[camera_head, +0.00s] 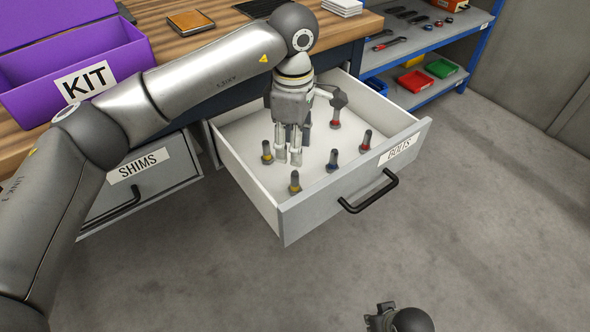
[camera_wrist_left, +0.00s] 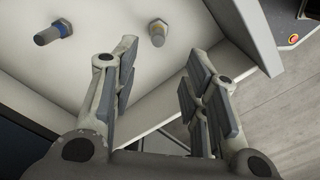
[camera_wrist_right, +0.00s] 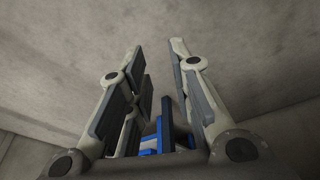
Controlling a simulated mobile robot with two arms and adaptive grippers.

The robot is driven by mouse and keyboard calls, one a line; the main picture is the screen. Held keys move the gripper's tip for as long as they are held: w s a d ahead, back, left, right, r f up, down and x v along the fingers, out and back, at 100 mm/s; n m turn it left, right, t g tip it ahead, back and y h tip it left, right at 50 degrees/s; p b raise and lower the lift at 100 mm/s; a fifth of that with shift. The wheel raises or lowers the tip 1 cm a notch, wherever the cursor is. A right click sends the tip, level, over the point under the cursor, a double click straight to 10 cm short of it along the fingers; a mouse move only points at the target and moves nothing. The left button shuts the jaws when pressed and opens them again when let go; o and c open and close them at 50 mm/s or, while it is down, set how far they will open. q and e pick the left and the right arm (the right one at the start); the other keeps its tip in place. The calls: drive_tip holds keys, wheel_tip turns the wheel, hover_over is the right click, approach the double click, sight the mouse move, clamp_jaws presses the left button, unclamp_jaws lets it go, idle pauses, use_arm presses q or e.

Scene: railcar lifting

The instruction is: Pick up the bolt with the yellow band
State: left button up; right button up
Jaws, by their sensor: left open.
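Several upright bolts stand in the open BOLTS drawer (camera_head: 240,135). One bolt with a yellow band (camera_head: 295,183) is near the drawer's front left corner; another yellow-banded bolt (camera_head: 267,153) is by the left wall. My left gripper (camera_head: 288,160) points down into the drawer between these two, open and empty. My right gripper (camera_wrist_right: 158,50) is open and empty, away from the drawer above the floor.
A blue-banded bolt (camera_head: 332,161) and red-banded bolts (camera_head: 366,141) (camera_head: 335,121) stand further right in the drawer. One more bolt is partly hidden behind my left gripper. The purple KIT box (camera_head: 125,50) stands on the bench. The SHIMS drawer (camera_head: 150,185) is at left. Floor in front is clear.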

use_arm(q)
hover_over(295, 173)
drive_tip(key=f, duration=0.4)
drive_tip(key=shift+s+a, duration=0.15)
drive_tip(key=shift+s, duration=0.25)
drive_tip(key=f, duration=0.4)
drive_tip(key=f+b, duration=0.1)
drive_tip(key=shift+w+f, duration=0.4)
drive_tip(key=shift+f, duration=0.2)
drive_tip(key=shift+r, duration=0.1)
clamp_jaws()
use_arm(e)
drive_tip(key=v, duration=0.4)
drive_tip(key=shift+w, duration=0.15)
